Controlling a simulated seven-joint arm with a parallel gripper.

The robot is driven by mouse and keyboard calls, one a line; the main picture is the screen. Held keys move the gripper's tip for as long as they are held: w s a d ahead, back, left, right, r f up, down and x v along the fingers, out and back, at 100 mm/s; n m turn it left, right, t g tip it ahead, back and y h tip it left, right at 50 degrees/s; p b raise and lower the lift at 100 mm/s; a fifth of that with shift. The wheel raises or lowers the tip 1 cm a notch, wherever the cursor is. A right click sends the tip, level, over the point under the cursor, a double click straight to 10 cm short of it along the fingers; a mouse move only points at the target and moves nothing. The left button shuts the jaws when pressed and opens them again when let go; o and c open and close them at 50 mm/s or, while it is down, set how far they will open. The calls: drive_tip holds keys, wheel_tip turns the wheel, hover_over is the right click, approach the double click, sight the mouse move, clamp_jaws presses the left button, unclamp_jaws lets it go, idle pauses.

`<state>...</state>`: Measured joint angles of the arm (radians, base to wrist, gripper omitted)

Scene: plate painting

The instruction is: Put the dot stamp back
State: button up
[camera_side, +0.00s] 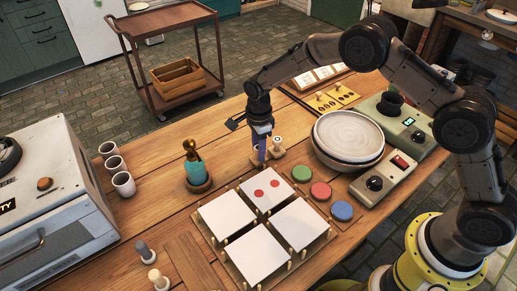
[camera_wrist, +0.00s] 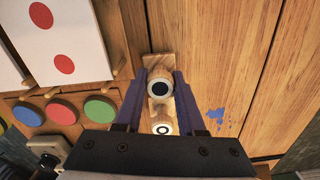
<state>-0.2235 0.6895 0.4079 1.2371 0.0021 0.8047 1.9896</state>
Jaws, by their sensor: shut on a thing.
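My gripper (camera_side: 260,160) points down at the small wooden stamp rack, behind the white tiles. In the wrist view its two purple fingers (camera_wrist: 161,80) are closed around a stamp with a dark round top in a pale ring, the dot stamp (camera_wrist: 159,88). The held stamp is over or in the wooden rack (camera_wrist: 158,62); I cannot tell whether it is fully seated. A second stamp (camera_wrist: 161,128) with a ringed white top is beside it, also visible in the side view (camera_side: 277,141). The fingers largely hide the held stamp in the side view.
White tiles (camera_side: 262,252) lie in a pegged frame; one tile (camera_side: 267,189) bears two red dots. Green (camera_side: 301,174), red (camera_side: 320,191) and blue (camera_side: 342,211) pads are right of it. Stacked plates (camera_side: 348,135) stand close right. A teal bottle (camera_side: 194,172) is left.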

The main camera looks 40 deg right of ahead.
drive_tip(key=shift+f, duration=0.15)
drive_tip(key=o, duration=1.1)
drive_tip(key=shift+c, duration=0.2)
drive_tip(key=s+d+r+n+t, duration=0.1)
drive_tip(key=s+r+n, duration=0.1)
drive_tip(key=r, duration=0.6)
drive_tip(key=s+d+r+n, duration=0.1)
drive_tip(key=s+d+r, duration=0.15)
drive_tip(key=r, duration=0.45)
drive_tip(key=s+d+r+n+t, duration=0.1)
drive_tip(key=s+r+n, duration=0.1)
drive_tip(key=r, duration=0.6)
drive_tip(key=s+d+r+n+t, duration=0.1)
drive_tip(key=s+d+r+n, duration=0.15)
drive_tip(key=s, duration=0.25)
drive_tip(key=s+d+r+n, duration=0.1)
drive_tip(key=s+r+n, duration=0.2)
drive_tip(key=s+r, duration=0.15)
drive_tip(key=s+d+f+n+t, duration=0.1)
drive_tip(key=s+d+n, duration=0.1)
drive_tip(key=s+n, duration=0.3)
drive_tip(key=s+d+f+n+t, duration=0.1)
drive_tip(key=s+n, duration=0.3)
drive_tip(key=s, duration=0.9)
drive_tip(key=shift+s+d+f+n+t, duration=0.3)
drive_tip(key=shift+s+d+n, duration=0.05)
drive_tip(key=shift+s, duration=0.05)
